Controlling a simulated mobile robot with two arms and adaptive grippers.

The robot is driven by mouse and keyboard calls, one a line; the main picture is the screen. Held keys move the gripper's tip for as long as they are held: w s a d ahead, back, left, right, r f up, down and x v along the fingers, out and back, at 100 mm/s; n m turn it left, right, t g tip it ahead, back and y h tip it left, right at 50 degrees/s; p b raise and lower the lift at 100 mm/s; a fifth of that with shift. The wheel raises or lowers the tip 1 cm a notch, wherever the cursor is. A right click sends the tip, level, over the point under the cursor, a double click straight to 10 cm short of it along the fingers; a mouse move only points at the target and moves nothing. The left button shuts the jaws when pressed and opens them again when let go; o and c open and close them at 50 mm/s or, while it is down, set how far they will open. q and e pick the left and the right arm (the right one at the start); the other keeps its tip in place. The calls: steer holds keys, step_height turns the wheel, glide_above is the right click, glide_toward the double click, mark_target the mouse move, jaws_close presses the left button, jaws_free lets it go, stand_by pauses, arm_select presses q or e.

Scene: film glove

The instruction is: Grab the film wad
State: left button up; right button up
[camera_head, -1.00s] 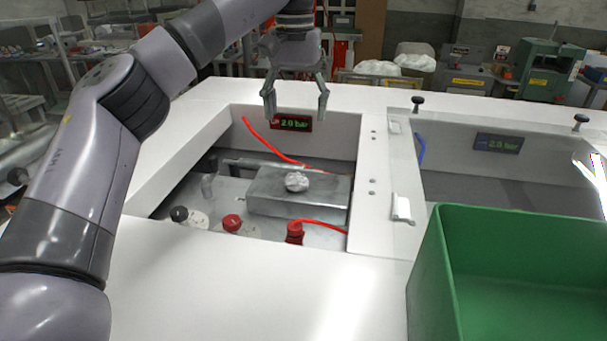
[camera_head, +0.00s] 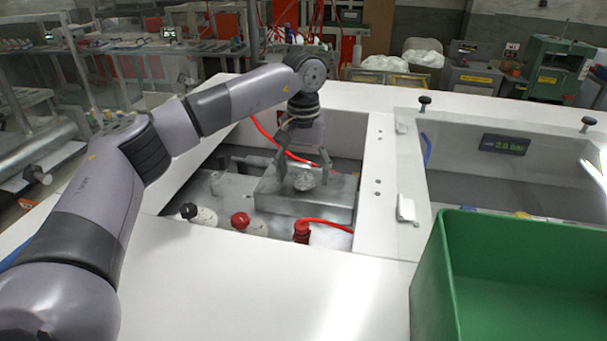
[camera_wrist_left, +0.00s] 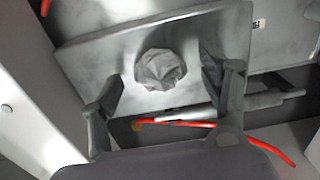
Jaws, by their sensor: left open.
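The film wad (camera_head: 304,181) is a small crumpled grey-white ball. It lies on top of a grey metal block (camera_head: 330,207) inside the left recess of the white bench. My left gripper (camera_head: 305,170) points down into the recess, with its fingers apart around the wad's far side. In the left wrist view the wad (camera_wrist_left: 160,69) lies ahead of and between the open fingers (camera_wrist_left: 170,88), with clear space on both sides; no touch shows. My right gripper is not in view.
A red hose (camera_head: 325,224) crosses near the block. A green bin (camera_head: 437,262) stands at the right front. A second recess lies to the right.

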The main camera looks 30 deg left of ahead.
arm_select(q)
steer(key=shift+f, duration=0.4)
steer(key=shift+c, duration=0.2)
steer(key=shift+c, duration=1.4)
steer(key=c, duration=0.6)
steer(key=shift+r, duration=0.15)
